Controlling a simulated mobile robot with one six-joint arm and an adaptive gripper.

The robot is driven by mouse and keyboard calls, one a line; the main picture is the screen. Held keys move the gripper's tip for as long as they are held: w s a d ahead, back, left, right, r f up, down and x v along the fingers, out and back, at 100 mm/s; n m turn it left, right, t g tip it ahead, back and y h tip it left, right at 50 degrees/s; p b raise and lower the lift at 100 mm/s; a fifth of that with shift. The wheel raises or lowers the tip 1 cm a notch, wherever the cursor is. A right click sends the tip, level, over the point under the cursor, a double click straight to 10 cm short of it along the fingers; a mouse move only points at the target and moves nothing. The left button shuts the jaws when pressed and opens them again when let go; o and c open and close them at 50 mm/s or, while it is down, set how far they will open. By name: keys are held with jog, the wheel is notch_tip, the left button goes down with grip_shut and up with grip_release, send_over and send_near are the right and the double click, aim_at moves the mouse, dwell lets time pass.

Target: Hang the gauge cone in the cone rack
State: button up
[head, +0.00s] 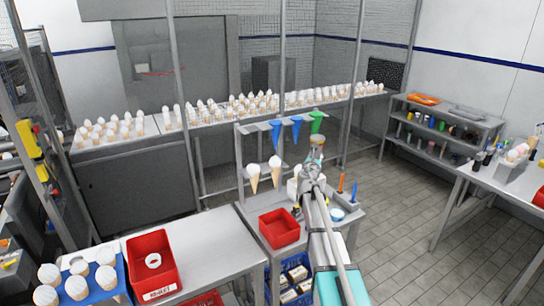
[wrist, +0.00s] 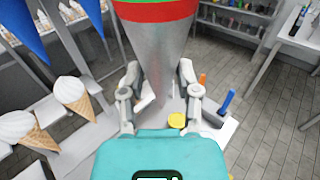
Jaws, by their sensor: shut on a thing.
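The gauge cone (wrist: 160,45) is grey metal with a red and green band at its wide upper end. My gripper (wrist: 158,88) is shut on its lower part and holds it upright, tip down. In the head view the cone (head: 317,143) shows small above my gripper (head: 314,170), just below and in front of the rack. The cone rack (head: 254,127) is a raised grey rail with two blue cones (head: 276,132) and a green cone (head: 317,121) hanging in it. Whether a free slot lies behind the held cone is hidden.
Two ice-cream cones (head: 275,172) stand in holders left of my gripper. A red bin (head: 279,228), a yellow disc (wrist: 177,120) and upright blue and orange tools (head: 354,192) are on the bench below. Thin posts (head: 283,60) rise behind the rack.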

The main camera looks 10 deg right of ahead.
jog(key=a+r+n+t+y+p, duration=0.1)
jog(key=a+r+n+y+p, duration=0.1)
jog(key=a+n+y, duration=0.7)
jog(key=a+y, duration=0.5)
jog(key=a, duration=0.4)
jog(key=shift+w, duration=0.15)
jog(key=shift+w+a+n, duration=0.1)
jog(key=shift+n, duration=0.2)
jog(key=x, duration=0.6)
jog(key=shift+w, duration=0.15)
jog(key=shift+w+r, duration=0.1)
jog(key=shift+r, duration=0.05)
jog(key=shift+w+a, duration=0.2)
jog(key=shift+w, duration=0.1)
jog(key=shift+w+a, duration=0.15)
jog(key=shift+w, duration=0.35)
